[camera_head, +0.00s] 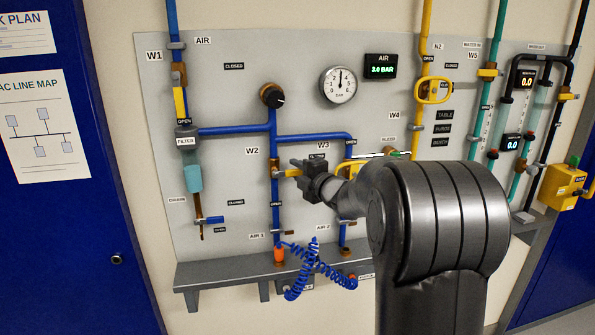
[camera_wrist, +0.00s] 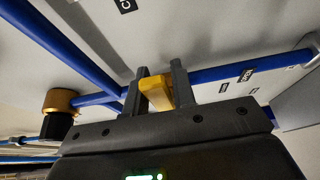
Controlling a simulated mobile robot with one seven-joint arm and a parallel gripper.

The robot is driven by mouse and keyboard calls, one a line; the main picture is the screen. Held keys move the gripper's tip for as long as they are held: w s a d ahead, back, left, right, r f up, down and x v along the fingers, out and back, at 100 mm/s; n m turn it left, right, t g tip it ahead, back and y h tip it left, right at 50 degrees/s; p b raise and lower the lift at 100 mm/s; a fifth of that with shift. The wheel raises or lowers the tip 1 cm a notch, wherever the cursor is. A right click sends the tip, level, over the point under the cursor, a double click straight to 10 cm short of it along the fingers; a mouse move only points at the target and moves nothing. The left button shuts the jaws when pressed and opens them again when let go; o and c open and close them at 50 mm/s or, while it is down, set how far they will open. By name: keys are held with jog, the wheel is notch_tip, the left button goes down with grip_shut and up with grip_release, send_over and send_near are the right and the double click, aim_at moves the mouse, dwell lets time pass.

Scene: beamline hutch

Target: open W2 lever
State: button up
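The W2 lever (camera_head: 291,173) is a short yellow handle on the vertical blue pipe, just right of the W2 label (camera_head: 252,151). It points sideways to the right, across the pipe. My gripper (camera_head: 301,168) reaches it from the right, with its fingers at the lever's outer part. In the wrist view the yellow lever (camera_wrist: 157,95) fills the narrow gap between the two dark fingers, which look shut on it. A CLOSED tag (camera_head: 235,202) sits left of the pipe, and an OPEN tag (camera_head: 275,204) lies on the pipe below the lever.
The W3 yellow handle (camera_head: 347,169) is close to the right, partly hidden by my arm. A black knob (camera_head: 271,95) sits above, and a pressure gauge (camera_head: 338,84) is at the upper right. A coiled blue hose (camera_head: 315,262) hangs below over the grey shelf (camera_head: 225,272).

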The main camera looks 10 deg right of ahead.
grip_shut()
jog(key=shift+f, duration=0.15)
jog(key=shift+a+f+m+t+h, duration=1)
jog(key=shift+m+h, duration=0.15)
jog(key=shift+m, duration=2.55)
jog(key=shift+a+f+m+t+h, duration=1)
jog(key=shift+m+h, duration=0.2)
jog(key=shift+m, duration=2.5)
jog(key=shift+a+f+m+t+h, duration=0.95)
jog(key=shift+m+h, duration=0.2)
jog(key=shift+m, duration=2.55)
jog(key=shift+a, duration=0.15)
jog(key=shift+o, duration=2)
grip_release()
